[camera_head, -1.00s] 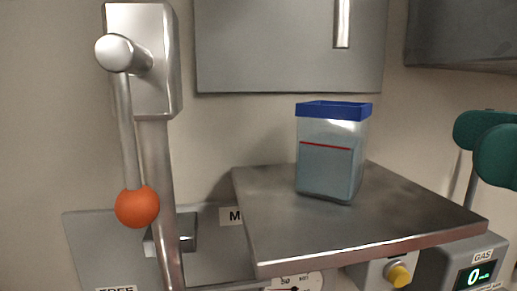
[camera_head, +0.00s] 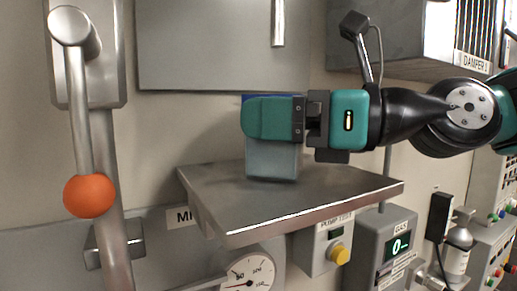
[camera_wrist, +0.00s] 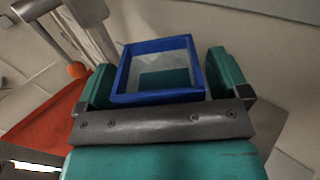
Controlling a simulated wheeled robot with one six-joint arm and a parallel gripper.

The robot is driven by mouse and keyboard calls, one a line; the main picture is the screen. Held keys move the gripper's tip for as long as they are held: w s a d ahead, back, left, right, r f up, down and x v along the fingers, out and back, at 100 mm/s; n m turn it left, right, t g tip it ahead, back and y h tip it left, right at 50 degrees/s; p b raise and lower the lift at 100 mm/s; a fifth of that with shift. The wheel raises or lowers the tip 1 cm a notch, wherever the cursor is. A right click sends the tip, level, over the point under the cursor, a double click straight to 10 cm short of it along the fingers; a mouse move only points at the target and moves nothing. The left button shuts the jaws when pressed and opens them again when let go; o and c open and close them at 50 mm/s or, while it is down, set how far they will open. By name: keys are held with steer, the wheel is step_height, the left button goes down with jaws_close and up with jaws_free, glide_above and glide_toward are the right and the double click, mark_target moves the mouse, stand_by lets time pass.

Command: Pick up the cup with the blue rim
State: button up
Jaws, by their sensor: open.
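The cup with the blue rim (camera_head: 272,162) stands upright on a metal shelf (camera_head: 310,212). My gripper (camera_head: 272,118) is level with the cup's upper part. In the wrist view the blue rim (camera_wrist: 157,97) lies between the two green fingers of my gripper (camera_wrist: 160,84), one on each side. The fingers are open, with a small gap showing on the right. I cannot tell whether the left finger touches the cup.
A metal lever with an orange ball (camera_head: 90,196) stands left of the shelf. A gauge (camera_head: 250,277) and a yellow knob (camera_head: 338,254) sit below the shelf. The shelf's right part is bare.

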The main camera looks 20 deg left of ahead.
steer(key=c, duration=1.1)
steer(key=shift+o, duration=0.2)
steer(key=shift+r, duration=0.1)
